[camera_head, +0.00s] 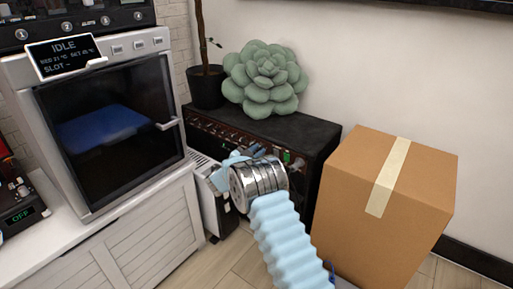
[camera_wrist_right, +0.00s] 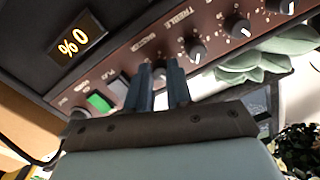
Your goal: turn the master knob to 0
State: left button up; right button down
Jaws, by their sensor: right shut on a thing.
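The amplifier (camera_head: 312,150) is a black box with a red-brown front panel (camera_wrist_right: 210,30), standing on the floor. My right gripper (camera_head: 264,150) is at this panel. In the right wrist view my right gripper (camera_wrist_right: 160,72) has its two dark blue fingers shut on a knob (camera_wrist_right: 159,73), which shows only in part between them. My left gripper is not in view.
Other knobs, one at TREBLE (camera_wrist_right: 196,50), line the panel beside my fingers. A green button (camera_wrist_right: 98,102) is on the other side. A cardboard box (camera_head: 350,190) stands close right of my arm. A succulent (camera_head: 265,75) and a dark pot (camera_head: 207,87) sit on the amplifier.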

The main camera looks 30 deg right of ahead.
jog(key=n+p, duration=0.2)
jog(key=n, duration=0.1)
jog(key=shift+r, duration=0.2)
jog(key=n+p, duration=0.2)
jog(key=shift+n, duration=0.3)
jog(key=n+p, duration=0.2)
jog(key=n, duration=0.1)
jog(key=shift+f, duration=0.1)
jog(key=n+p, duration=0.1)
jog(key=n, duration=0.2)
jog(key=shift+n+g+p, duration=0.35)
jog(key=shift+n+g, duration=0.05)
jog(key=n+p, duration=0.1)
jog(key=n, duration=0.2)
jog(key=shift+n, duration=0.3)
jog(key=n, duration=0.2)
jog(key=shift+n, duration=0.3)
jog(key=n+p, duration=0.1)
jog(key=n, duration=0.2)
jog(key=shift+a+n, duration=0.1)
jog(key=shift+n, duration=2)
